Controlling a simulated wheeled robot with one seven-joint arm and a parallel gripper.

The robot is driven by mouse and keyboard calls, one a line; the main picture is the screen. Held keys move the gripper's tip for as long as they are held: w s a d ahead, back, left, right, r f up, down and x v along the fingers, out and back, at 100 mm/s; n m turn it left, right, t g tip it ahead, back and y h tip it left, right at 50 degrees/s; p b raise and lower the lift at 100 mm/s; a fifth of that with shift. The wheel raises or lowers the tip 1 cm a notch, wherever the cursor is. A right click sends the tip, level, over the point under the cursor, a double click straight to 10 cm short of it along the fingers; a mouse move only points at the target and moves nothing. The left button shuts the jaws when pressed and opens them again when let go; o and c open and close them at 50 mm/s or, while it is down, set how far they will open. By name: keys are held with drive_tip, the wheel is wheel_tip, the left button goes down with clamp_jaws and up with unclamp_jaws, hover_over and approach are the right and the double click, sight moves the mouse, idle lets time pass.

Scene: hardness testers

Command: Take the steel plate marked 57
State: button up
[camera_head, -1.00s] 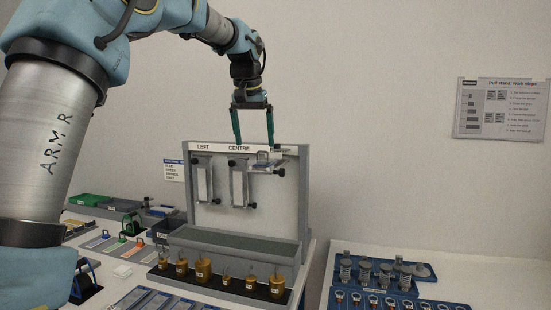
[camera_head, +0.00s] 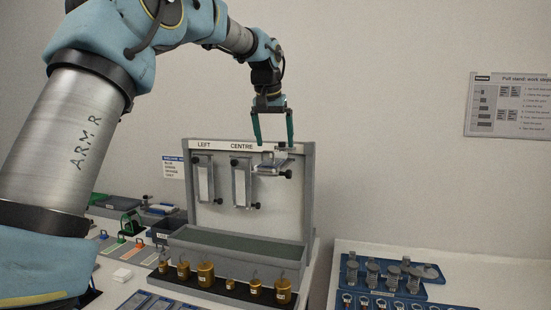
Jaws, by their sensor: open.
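No mark 57 is legible in this view, so I cannot tell which piece is the steel plate named. Flat grey plates with coloured clips (camera_head: 118,250) lie at the left of the bench, partly hidden by my arm. More flat grey pieces in blue frames (camera_head: 160,305) lie at the front edge, cut off by the picture. My gripper (camera_head: 273,142) points down with its two green fingers apart. It is empty, in front of the top right of the grey stand, just above the right-hand clamp (camera_head: 272,168).
The grey stand (camera_head: 308,190) has LEFT and CENTRE labels and two upright clamped pieces (camera_head: 205,182), (camera_head: 241,187). Several brass weights (camera_head: 206,273) line its front. A blue rack (camera_head: 349,268) of metal parts stands right. A dark bin (camera_head: 165,228) is at left.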

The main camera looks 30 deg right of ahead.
sight(277, 156)
drive_tip(key=p+x, duration=0.1)
drive_tip(key=x, duration=0.3)
drive_tip(key=shift+d+f, duration=0.1)
drive_tip(key=shift+c, duration=0.2)
clamp_jaws()
idle(0.5)
